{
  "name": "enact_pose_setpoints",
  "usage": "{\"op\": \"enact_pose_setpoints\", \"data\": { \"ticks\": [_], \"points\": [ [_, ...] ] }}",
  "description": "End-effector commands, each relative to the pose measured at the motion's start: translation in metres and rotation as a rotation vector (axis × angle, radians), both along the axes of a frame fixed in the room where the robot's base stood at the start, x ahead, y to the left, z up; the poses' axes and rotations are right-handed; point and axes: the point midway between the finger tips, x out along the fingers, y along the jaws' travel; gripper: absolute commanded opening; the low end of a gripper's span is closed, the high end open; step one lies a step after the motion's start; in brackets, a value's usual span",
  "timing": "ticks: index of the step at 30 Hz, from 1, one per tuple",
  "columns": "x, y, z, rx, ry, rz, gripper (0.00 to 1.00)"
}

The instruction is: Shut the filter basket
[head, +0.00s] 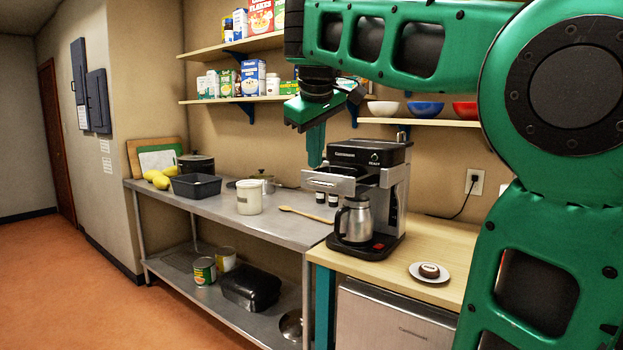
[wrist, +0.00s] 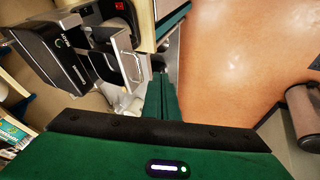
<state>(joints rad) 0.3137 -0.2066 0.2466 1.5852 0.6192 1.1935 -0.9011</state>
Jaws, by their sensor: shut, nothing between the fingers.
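The coffee maker (head: 372,155) is black and steel and stands on the wooden counter. Its filter basket (head: 335,183), a steel-fronted drawer, sticks out to the left from under the top housing, over the steel carafe (head: 355,222). The basket with its looped handle also shows in the wrist view (wrist: 118,58). My gripper (head: 316,163) points down with its fingers shut and empty, close to the basket's outer end. In the wrist view the fingers (wrist: 160,82) are just right of the basket handle. I cannot tell whether they touch it.
A steel table (head: 285,232) adjoins on the left, with a white canister (head: 249,197) and a wooden spoon (head: 305,214). A small plate (head: 429,279) with a brown round item sits front right on the counter. Shelves with boxes and bowls hang behind my arm.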

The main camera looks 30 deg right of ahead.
Motion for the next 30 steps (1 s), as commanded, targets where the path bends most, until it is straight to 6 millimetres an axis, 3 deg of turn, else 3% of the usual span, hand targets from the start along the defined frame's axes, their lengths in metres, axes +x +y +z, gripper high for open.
{"op": "enact_pose_setpoints", "data": {
  "ticks": [3,8,25,30],
  "points": [
    [0.012,0.009,0.02,-0.015,-0.02,0.046,0.0],
    [0.018,0.01,0.021,-0.022,-0.027,0.065,0.0],
    [0.064,-0.017,-0.062,-0.021,-0.025,0.062,0.0],
    [0.071,-0.04,-0.063,-0.02,-0.028,0.061,0.0]
  ]
}}
